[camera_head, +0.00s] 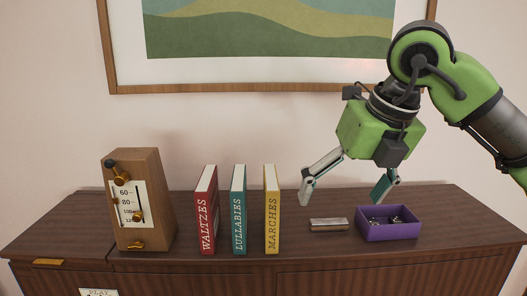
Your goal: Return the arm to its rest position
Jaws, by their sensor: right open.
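My right gripper (344,194) comes in from the upper right on a green and black arm. It points down and is open, its two fingers spread wide with nothing between them. It hangs above the right half of the wooden cabinet top. One finger is above and left of a small metallic bar (329,224). The other finger is just behind and above a purple tray (388,237) and partly hidden low down; I cannot tell whether it touches the tray. My left gripper is not in view.
Three upright books stand mid-cabinet: red WALTZES (206,211), teal LULLABIES (239,211) and yellow MARCHES (271,211). A wooden metronome-like box (151,205) stands left. Small dark pieces lie in the tray. A framed picture (270,30) hangs behind. The cabinet top (460,215) is clear at far right.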

